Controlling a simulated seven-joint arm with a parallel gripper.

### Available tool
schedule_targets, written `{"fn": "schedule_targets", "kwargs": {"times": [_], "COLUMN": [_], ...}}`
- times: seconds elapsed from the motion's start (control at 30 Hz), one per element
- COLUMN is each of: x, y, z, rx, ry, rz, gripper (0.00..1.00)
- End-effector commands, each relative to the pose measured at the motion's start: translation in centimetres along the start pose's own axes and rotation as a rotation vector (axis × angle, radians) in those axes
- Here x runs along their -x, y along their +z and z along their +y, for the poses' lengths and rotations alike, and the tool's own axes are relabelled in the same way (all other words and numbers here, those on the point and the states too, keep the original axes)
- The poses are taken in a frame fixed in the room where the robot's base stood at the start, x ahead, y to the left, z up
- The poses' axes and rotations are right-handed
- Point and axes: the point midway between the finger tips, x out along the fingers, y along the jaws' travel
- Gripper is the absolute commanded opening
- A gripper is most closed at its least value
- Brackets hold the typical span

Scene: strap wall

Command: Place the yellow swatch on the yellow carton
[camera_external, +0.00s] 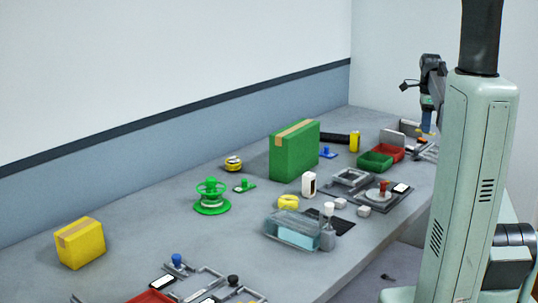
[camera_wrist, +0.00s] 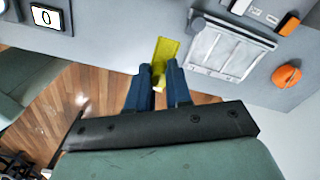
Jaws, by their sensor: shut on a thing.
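The yellow carton (camera_external: 80,245) is a small box with a tan tape strip, standing at the far left of the bench. My gripper (camera_external: 428,118) is at the opposite, right end of the bench, pointing down. In the wrist view my gripper (camera_wrist: 166,72) has its blue fingers shut on the yellow swatch (camera_wrist: 164,52), a flat yellow strip reaching out past the fingertips. The swatch shows over the bench edge, with wooden floor beside it. In the external view the swatch is too small to make out surely.
A tall green carton (camera_external: 294,150) stands mid-bench between my gripper and the yellow carton. A green reel (camera_external: 211,197), a clear case (camera_external: 292,230) and red and green bins (camera_external: 375,161) also stand there. A grey tray (camera_wrist: 228,50) and an orange object (camera_wrist: 286,76) lie near the swatch.

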Motion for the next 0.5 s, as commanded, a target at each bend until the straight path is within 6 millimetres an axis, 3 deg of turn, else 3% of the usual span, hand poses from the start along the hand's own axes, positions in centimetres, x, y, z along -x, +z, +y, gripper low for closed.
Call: {"fn": "schedule_targets", "kwargs": {"times": [0.2,0.5], "x": [6.1,11.4], "y": [0.0,0.4], "z": [-0.2,0.1], "rx": [0.000,0.006], "ry": [-0.003,0.000], "rz": [0.000,0.000], "gripper": [0.00,0.00]}}
